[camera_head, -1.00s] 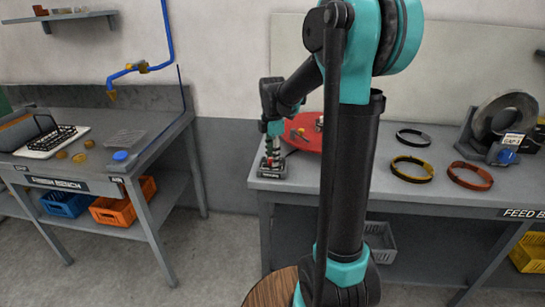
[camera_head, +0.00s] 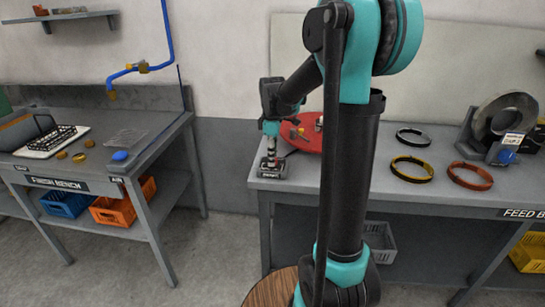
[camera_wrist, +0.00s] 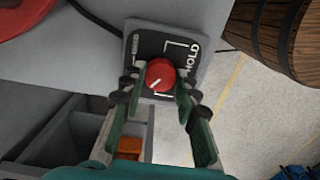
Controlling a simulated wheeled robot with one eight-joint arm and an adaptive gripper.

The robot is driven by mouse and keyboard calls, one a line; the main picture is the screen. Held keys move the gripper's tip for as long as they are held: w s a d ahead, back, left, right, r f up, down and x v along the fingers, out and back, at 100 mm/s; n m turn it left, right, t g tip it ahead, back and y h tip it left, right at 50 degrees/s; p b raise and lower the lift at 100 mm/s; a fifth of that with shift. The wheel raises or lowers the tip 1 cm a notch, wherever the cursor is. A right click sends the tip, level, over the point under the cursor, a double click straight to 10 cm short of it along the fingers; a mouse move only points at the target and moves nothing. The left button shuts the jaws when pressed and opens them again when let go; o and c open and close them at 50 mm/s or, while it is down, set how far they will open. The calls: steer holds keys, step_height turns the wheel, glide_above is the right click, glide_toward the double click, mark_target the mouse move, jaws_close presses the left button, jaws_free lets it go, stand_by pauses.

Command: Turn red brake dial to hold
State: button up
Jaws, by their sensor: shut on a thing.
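The red brake dial (camera_wrist: 160,75) sits on a dark plate (camera_wrist: 188,50) with white lines and the word HOLD along its right side. A white mark on the dial points toward its lower left in the wrist view. My gripper (camera_wrist: 156,88) is shut on the dial, with a finger on each side of it. In the head view my gripper (camera_head: 270,150) reaches down onto the dial's base (camera_head: 272,172) at the left end of the feed bench. The dial itself is hidden there by the gripper.
A red round plate (camera_head: 308,140) lies just right of my gripper. Black, yellow and red rings (camera_head: 470,176) lie further right, near a coil stand (camera_head: 500,140). A wooden barrel (camera_wrist: 280,35) stands at the wrist view's upper right. The finish bench (camera_head: 100,165) is at left.

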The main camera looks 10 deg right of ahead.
steer(key=m, duration=1.4)
steer(key=shift+m, duration=0.3)
steer(key=m, duration=0.3)
steer(key=shift+m, duration=0.3)
steer(key=m, duration=0.3)
steer(key=shift+m, duration=0.4)
steer(key=m, duration=0.3)
steer(key=shift+m, duration=2)
